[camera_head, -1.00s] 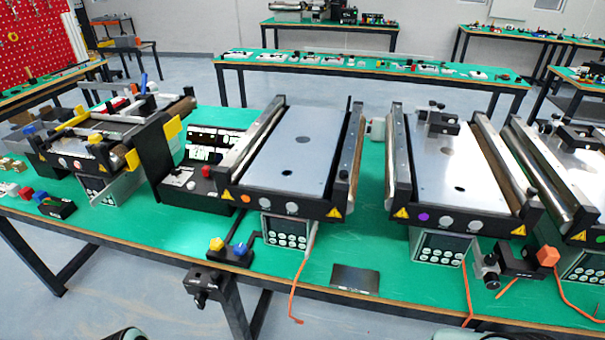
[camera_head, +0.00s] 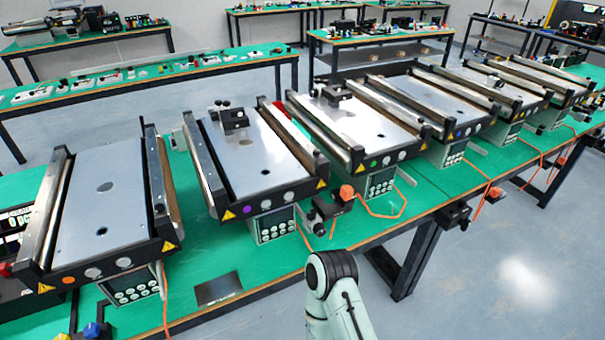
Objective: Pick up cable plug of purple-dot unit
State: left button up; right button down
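The purple-dot unit (camera_head: 262,165) is a mini conveyor with a grey plate, black side rails and a purple dot on its front panel. It stands left of centre on the green table. Its keypad box (camera_head: 275,224) hangs under the front edge. An orange cable (camera_head: 304,238) runs down beside this box toward the table's front edge. I cannot make out a distinct plug at its end. A pale arm link of mine with a black joint rises at bottom centre, in front of the table. Neither gripper shows.
The orange-dot conveyor (camera_head: 106,204) is to the left and the green-dot conveyor (camera_head: 362,122) to the right. A black clamp with an orange block (camera_head: 347,192) sits right of the purple-dot unit's box. A dark flat plate (camera_head: 218,290) lies near the table's front edge.

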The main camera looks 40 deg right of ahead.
aim_at(347, 193)
jog(key=z, duration=1.8)
